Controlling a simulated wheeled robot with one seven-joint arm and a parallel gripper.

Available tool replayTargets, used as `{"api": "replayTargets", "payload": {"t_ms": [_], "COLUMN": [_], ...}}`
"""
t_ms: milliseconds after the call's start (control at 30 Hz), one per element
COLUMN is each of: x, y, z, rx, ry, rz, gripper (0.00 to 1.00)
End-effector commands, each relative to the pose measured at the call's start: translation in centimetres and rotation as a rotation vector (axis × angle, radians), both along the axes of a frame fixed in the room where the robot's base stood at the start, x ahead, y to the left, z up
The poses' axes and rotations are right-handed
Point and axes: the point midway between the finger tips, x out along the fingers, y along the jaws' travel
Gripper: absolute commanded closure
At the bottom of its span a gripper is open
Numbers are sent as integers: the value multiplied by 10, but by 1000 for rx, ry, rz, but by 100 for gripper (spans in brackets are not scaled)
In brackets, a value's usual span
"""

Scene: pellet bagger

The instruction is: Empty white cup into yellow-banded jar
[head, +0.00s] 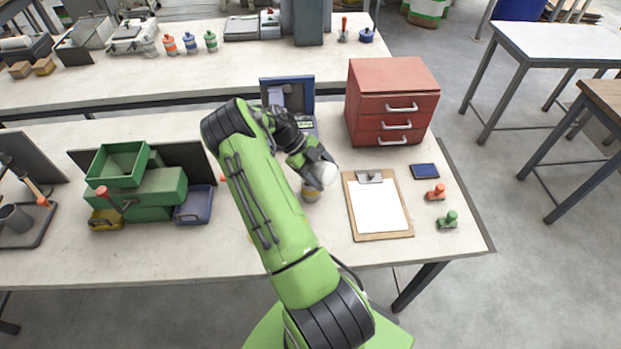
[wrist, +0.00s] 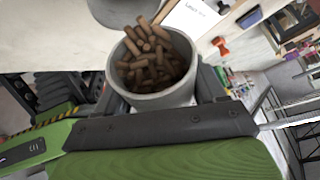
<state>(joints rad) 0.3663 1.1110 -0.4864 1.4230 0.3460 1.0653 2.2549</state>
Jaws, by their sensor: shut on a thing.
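My gripper (head: 318,166) is shut on the white cup (head: 328,174), above the table near the clipboard. In the wrist view the cup (wrist: 160,98) is between the jaws, and brown pellets (wrist: 152,58) fill much of it. The cup looks tilted, but its exact angle is hard to tell. The yellow-banded jar (head: 310,194) stands on the table just below and left of the cup, partly hidden by the cup and gripper. A grey rounded shape at the top of the wrist view may be the jar. No pellets are seen falling.
A red drawer cabinet (head: 392,100) stands behind the gripper, with an open blue case (head: 290,92) beside it. A clipboard (head: 378,208) lies to the right. A green machine (head: 150,190) and blue tray (head: 194,206) are at left.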

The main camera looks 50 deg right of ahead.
Motion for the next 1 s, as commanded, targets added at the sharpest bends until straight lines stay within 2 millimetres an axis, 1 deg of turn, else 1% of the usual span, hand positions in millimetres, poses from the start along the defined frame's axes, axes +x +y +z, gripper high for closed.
{"api": "replayTargets", "payload": {"t_ms": [1000], "x": [4], "y": [0], "z": [3], "rx": [6], "ry": [99], "rz": [-1], "gripper": [63]}}
